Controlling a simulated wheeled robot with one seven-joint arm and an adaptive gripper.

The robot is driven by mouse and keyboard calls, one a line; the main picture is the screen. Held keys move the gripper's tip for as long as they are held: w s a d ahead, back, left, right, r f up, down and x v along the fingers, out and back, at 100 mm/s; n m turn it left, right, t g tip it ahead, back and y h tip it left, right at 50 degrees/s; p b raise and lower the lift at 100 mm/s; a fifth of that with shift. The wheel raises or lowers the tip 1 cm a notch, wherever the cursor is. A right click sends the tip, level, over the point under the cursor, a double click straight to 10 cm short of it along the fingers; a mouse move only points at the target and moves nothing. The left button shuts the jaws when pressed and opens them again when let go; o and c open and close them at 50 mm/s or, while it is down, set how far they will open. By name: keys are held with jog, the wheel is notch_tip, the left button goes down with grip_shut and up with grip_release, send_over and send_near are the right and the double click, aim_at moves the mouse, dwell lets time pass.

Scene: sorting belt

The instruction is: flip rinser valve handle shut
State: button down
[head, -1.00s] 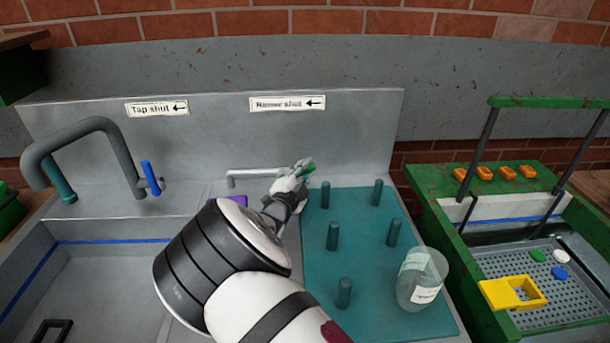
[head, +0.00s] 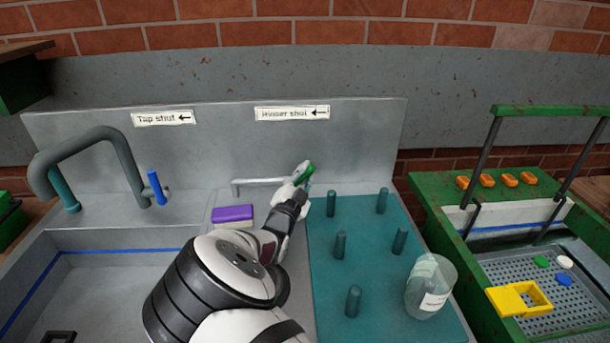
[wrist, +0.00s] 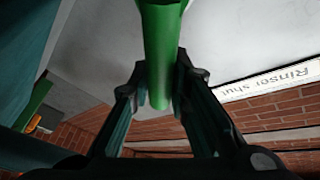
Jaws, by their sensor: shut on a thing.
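The green rinser valve handle (head: 306,174) sticks up at the right end of a grey rinser pipe (head: 258,182) in the head view. My gripper (head: 300,176) is at the handle, with the arm reaching up from below. In the wrist view the green handle (wrist: 160,55) stands between the two fingers of my gripper (wrist: 160,92), which are closed on its sides. The "Rinser shut" label (head: 292,113), with an arrow pointing left, is on the back panel above; it also shows in the wrist view (wrist: 275,80). The valve base is hidden by my gripper.
A purple-and-cream sponge (head: 233,214) lies left of my arm. A teal peg mat (head: 370,270) with several pegs and a clear jar (head: 430,285) is on the right. The blue-handled tap (head: 156,188) is left. A green crate (head: 445,190) stands far right.

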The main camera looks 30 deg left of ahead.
jog(key=c, duration=1.8)
grip_release()
jog(key=shift+a, duration=0.1)
notch_tip(320, 180, up, 10)
jog(key=shift+f, duration=0.1)
